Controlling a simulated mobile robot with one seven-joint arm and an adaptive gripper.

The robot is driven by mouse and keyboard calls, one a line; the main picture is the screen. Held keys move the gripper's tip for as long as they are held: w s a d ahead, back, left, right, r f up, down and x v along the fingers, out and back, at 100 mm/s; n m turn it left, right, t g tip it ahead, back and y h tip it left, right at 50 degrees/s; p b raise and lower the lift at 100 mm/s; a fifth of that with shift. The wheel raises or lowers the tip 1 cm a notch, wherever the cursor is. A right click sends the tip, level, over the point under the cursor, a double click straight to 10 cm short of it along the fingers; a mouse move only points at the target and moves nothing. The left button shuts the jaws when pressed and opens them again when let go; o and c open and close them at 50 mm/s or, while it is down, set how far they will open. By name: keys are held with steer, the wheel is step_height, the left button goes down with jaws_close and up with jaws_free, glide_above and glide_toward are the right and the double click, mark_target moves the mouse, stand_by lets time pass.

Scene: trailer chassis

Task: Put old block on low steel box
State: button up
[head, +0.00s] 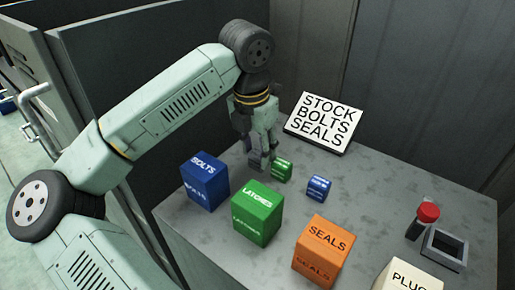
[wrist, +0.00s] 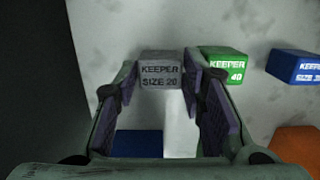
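A small grey block (wrist: 161,74) marked KEEPER SIZE 20 shows in the wrist view, between the tips of my gripper (wrist: 161,82). The fingers stand close on both its sides; I cannot tell whether they press on it. In the head view my gripper (head: 260,160) points down, low over the back left of the grey bench, and mostly hides this block. A low steel box (head: 444,247), open-topped and dark inside, stands at the right of the bench, far from my gripper.
A small green block (head: 282,170) and a small blue block (head: 319,188) stand right of my gripper. Larger blue (head: 204,181), green (head: 257,213), orange (head: 322,249) and cream (head: 405,277) boxes line the front. A red-capped bottle (head: 424,219) stands beside the steel box. A sign (head: 319,122) stands behind.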

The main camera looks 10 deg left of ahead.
steer(key=shift+r, duration=0.1)
steer(key=shift+r+p, duration=0.25)
steer(key=shift+p, duration=0.1)
steer(key=r, duration=0.4)
steer(key=s+r, duration=0.1)
steer(key=r, duration=0.2)
steer(key=r+b, duration=0.1)
steer(key=r, duration=0.3)
steer(key=shift+s+a+r, duration=0.15)
steer(key=shift+a+r, duration=0.15)
